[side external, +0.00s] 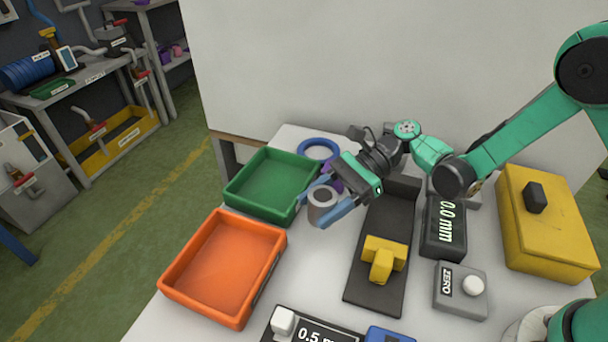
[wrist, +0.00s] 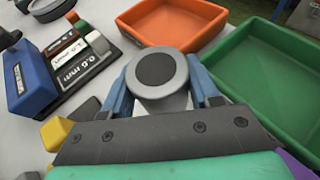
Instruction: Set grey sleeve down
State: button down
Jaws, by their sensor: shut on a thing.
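The grey sleeve (side external: 321,200) is a short cylinder with a dark round centre in its end face. My gripper (side external: 331,205) has its blue fingers shut on the sleeve, one on each side. In the side view it is beside the right edge of the green tray (side external: 232,190); I cannot tell its exact height above the table. In the wrist view the sleeve (wrist: 155,78) sits between the two fingers, with its end face toward the camera. The orange tray (side external: 171,281) and the green tray both look empty.
A dark fixture with a yellow block (side external: 383,258) stands right of the gripper. Beyond are a 0.0 mm display (side external: 447,226), a ZERO button box (side external: 461,289) and a yellow case (side external: 545,235). A blue ring (side external: 318,142) lies behind the green tray. A gauge-block set (wrist: 75,60) shows in the wrist view.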

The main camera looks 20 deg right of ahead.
jog(key=shift+f, duration=1.95)
jog(key=shift+f, duration=0.15)
jog(key=shift+c, duration=1.1)
grip_release()
